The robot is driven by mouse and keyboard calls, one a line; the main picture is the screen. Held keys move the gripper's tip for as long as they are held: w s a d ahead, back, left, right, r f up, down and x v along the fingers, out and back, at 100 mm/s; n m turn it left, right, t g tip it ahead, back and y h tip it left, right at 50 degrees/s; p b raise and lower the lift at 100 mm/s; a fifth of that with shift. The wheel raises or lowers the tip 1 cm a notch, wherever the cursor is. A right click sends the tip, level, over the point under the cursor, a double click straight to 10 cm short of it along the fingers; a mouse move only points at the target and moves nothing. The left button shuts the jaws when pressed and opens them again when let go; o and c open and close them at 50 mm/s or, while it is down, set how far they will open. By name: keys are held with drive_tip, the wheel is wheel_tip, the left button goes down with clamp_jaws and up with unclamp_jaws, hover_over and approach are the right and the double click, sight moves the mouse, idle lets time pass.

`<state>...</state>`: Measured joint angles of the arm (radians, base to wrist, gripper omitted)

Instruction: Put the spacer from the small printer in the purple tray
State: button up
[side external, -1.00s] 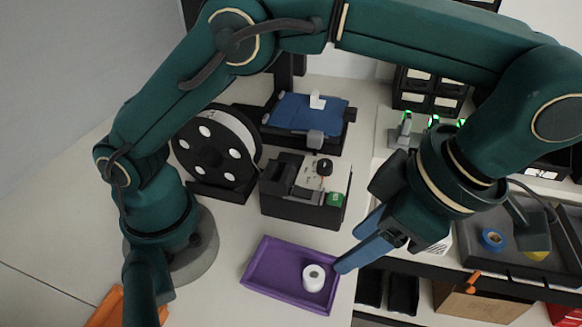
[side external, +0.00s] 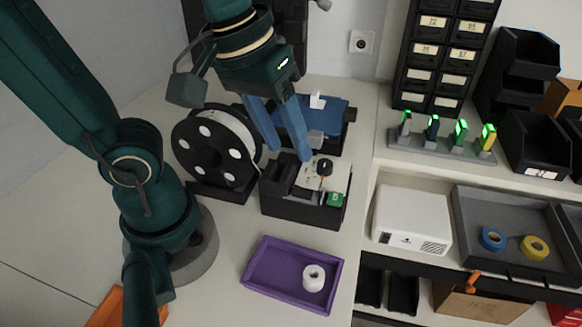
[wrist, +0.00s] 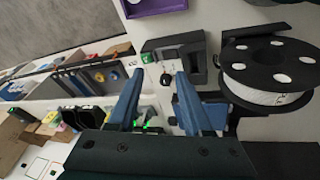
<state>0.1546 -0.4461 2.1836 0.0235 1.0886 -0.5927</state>
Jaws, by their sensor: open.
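The small printer is the black machine with a blue bed (side external: 327,116) behind the dark box. A small white piece (side external: 317,101) stands on the bed; its exact shape is hard to tell. A white ring-shaped piece with a hole (side external: 313,278) sits in the right part of the purple tray (side external: 262,288). The tray's edge also shows at the top of the wrist view (wrist: 158,8). My gripper (side external: 290,153) is open and empty, pointing down in front of the blue bed, near the dark box. Its two blue fingers are apart in the wrist view (wrist: 159,74).
A dark box (side external: 292,208) with a black knob and green block stands between printer and tray. A black filament spool (side external: 213,152) stands left of it. A white device (side external: 411,220) and grey bin (side external: 480,263) with tape rolls are at right.

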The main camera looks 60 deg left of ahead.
drive_tip(key=shift+s+a+f+m+t, duration=0.3)
drive_tip(key=shift+a+m+t, duration=0.1)
drive_tip(key=shift+m, duration=0.45)
drive_tip(key=shift+s+a+f+m+t, duration=0.3)
drive_tip(key=shift+a+f+m, duration=0.1)
drive_tip(key=shift+m, duration=0.4)
drive_tip(key=shift+s+a+f+m+t, duration=0.3)
drive_tip(key=shift+a+m, duration=0.1)
drive_tip(key=shift+m, duration=0.45)
